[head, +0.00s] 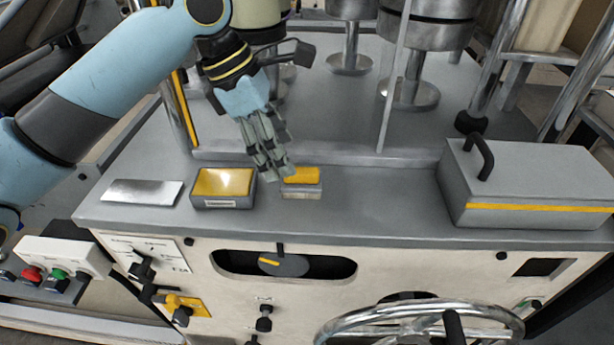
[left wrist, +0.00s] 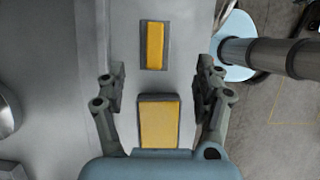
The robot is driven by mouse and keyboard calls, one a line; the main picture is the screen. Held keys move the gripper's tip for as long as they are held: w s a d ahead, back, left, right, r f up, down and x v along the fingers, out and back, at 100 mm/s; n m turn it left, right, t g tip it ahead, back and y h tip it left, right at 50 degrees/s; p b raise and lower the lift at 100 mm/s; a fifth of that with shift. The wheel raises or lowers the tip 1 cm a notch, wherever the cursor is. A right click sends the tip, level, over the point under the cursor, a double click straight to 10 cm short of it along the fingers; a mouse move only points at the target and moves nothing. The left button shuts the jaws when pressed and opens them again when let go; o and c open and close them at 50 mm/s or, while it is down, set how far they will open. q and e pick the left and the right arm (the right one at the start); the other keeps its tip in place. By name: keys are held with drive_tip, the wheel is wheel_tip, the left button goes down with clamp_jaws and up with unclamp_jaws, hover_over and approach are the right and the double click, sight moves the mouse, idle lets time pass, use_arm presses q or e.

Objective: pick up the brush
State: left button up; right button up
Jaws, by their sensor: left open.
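The brush (head: 302,177) looks like a small block with a yellow top and a paler lower part. It lies on the grey machine ledge, right of a larger yellow-topped box (head: 208,201). My left gripper (head: 279,168) is above the ledge, its fingers pointing down and overlapping the brush's left end in the head view. In the left wrist view the brush (left wrist: 155,46) lies just beyond the fingertips, and the gripper (left wrist: 161,68) is open with nothing between its fingers. The larger box (left wrist: 158,122) shows nearer the palm. My right gripper is not in view.
A flat metal plate (head: 142,192) lies at the ledge's left end. A grey case with a black handle (head: 530,185) stands at the right. Metal rollers and posts (head: 412,90) rise behind. A handwheel (head: 420,322) sits below the front. The ledge between brush and case is clear.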

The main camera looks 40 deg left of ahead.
sight(298, 170)
use_arm(q)
drive_tip(key=x, duration=0.2)
drive_tip(key=shift+w+d+f, duration=0.15)
drive_tip(key=shift+f, duration=0.2)
drive_tip(key=x, duration=0.3)
drive_tip(key=shift+w+d+f, duration=0.1)
drive_tip(key=shift+w+f, duration=0.15)
drive_tip(key=shift+w, duration=0.15)
drive_tip(key=shift+w+d+f, duration=0.1)
drive_tip(key=shift+d+f, duration=0.05)
drive_tip(key=shift+f, duration=0.35)
drive_tip(key=c, duration=1.3)
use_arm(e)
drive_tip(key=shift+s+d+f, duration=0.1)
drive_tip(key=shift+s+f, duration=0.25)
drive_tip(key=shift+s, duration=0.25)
use_arm(q)
drive_tip(key=shift+r, duration=0.15)
